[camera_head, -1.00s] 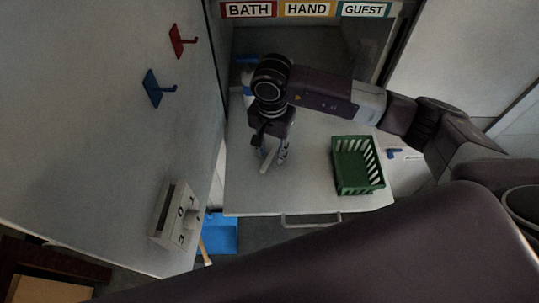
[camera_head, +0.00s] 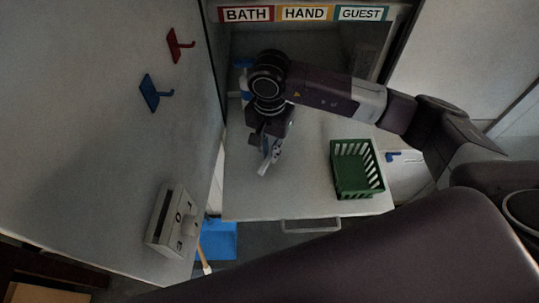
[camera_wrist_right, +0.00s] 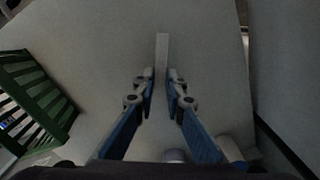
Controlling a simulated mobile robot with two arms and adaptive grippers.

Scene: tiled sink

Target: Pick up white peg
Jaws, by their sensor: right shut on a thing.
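The white peg (camera_head: 263,168) is a slim light bar. In the wrist view the peg (camera_wrist_right: 161,50) sticks out beyond the fingertips. My right gripper (camera_head: 270,152) is over the left part of the white counter, pointing down, and is shut on the peg. In the wrist view my right gripper (camera_wrist_right: 161,85) has a blue-padded finger on each side of the peg's near end. I cannot tell whether the peg touches the counter. My left gripper is not in view.
A green basket (camera_head: 336,180) stands on the white counter (camera_head: 300,190) to the right of the gripper. A wall with a red hook (camera_head: 176,45), a blue hook (camera_head: 152,93) and a grey box (camera_head: 162,222) is on the left. A blue bin (camera_head: 222,242) lies below the counter.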

